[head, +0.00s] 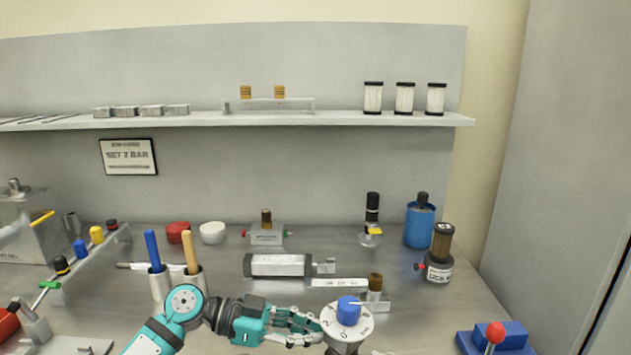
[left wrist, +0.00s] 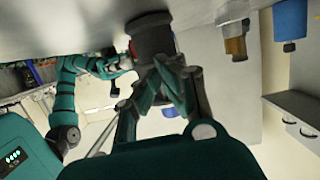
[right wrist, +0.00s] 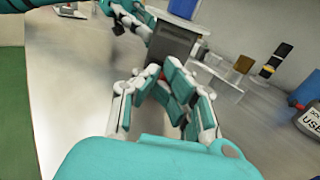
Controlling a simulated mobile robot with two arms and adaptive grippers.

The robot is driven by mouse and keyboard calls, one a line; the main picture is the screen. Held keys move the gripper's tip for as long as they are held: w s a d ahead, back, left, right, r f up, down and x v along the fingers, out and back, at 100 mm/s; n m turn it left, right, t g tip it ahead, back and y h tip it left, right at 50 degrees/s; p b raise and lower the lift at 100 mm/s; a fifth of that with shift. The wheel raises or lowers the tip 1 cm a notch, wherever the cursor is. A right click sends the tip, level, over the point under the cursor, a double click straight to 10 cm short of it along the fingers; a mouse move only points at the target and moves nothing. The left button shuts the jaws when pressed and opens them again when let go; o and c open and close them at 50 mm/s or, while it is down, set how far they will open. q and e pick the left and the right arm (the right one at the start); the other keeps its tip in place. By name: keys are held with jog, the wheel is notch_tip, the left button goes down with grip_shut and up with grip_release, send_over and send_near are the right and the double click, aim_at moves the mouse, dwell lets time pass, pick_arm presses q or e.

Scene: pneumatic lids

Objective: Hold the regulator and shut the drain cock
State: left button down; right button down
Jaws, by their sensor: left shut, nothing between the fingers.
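The regulator (head: 347,322) has a white numbered dial and a blue knob (head: 348,308) on top. In the right wrist view its grey body (right wrist: 173,42) stands upright. My left gripper (head: 318,328) is shut and empty close beside the regulator's left side; whether it touches is unclear. In the left wrist view its fingers (left wrist: 168,62) are together in front of a dark cylinder (left wrist: 150,35). My right gripper (right wrist: 161,74) is low at the regulator's body, with a small red part, apparently the drain cock (right wrist: 162,76), between its fingertips. Its grip is unclear.
Behind the regulator are a small block with a brown cap (head: 375,290) and a grey cylinder (head: 278,265). Holders with blue and tan handles (head: 192,280) stand left. A blue block with a red knob (head: 493,338) is at the right. Bare bench lies between.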

jog(key=shift+w+d, duration=0.5)
jog(key=shift+w, duration=0.05)
dwell(0.4)
jog(key=shift+r, duration=0.1)
jog(key=shift+w+r, duration=0.1)
jog(key=shift+r, duration=0.15)
jog(key=shift+v, duration=3.1)
